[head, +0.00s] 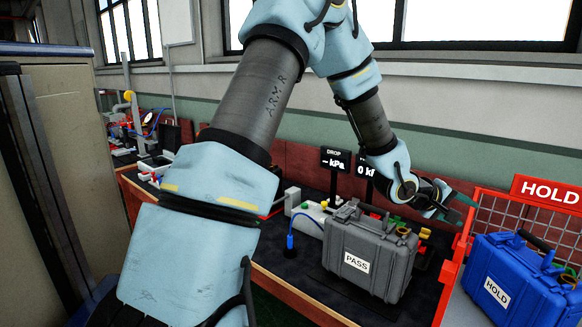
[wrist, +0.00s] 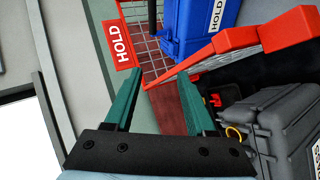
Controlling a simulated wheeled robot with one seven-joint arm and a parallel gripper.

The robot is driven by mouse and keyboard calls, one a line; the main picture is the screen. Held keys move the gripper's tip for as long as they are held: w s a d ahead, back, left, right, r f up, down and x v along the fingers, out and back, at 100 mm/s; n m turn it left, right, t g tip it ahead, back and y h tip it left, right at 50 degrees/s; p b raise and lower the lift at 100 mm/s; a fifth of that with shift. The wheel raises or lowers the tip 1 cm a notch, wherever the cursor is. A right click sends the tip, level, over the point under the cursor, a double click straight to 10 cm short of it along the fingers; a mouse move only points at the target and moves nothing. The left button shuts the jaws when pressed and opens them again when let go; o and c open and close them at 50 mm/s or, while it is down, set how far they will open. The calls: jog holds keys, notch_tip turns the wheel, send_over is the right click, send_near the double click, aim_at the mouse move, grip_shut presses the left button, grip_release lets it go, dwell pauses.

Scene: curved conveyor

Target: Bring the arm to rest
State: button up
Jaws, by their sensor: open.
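My arm crosses the head view from the lower left, up over the bench and down to the right. My gripper (head: 459,205) is at the right, above and behind the grey case and near the red wire basket. In the wrist view my gripper (wrist: 155,85) shows two green fingers spread apart with nothing between them. Past the fingers are the red HOLD sign (wrist: 119,40) and the basket's mesh and red rail. The fingertips are partly hard to make out in the head view.
A grey case (head: 368,258) labelled PASS stands on the dark bench mat. A blue case (head: 515,285) labelled HOLD sits in the red basket (head: 452,270). Two small kPa displays (head: 336,160) stand behind the grey case. A beige cabinet (head: 75,150) stands at the left.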

jog(key=w+a+f+t+y+b, duration=0.1)
jog(key=w+a+f+y+b, duration=0.15)
jog(key=a, duration=0.65)
jog(key=w+a+f+m+y+b, duration=0.1)
jog(key=a+f+y, duration=0.2)
jog(key=a, duration=0.5)
jog(key=w+a+f+t+y+b, duration=0.1)
jog(key=w+a+f+y, duration=0.15)
jog(key=a, duration=0.65)
jog(key=s+a+f+g+y+b, duration=0.1)
jog(key=s+a+g+y+b, duration=0.1)
jog(key=s+a, duration=0.4)
jog(key=s+a+f+m+g+y+b, duration=0.1)
jog(key=s+a, duration=0.6)
jog(key=a, duration=0.7)
jog(key=shift+f+g+y+b, duration=0.4)
jog(key=shift+f+y+b, duration=0.05)
jog(key=shift+y+b, duration=0.2)
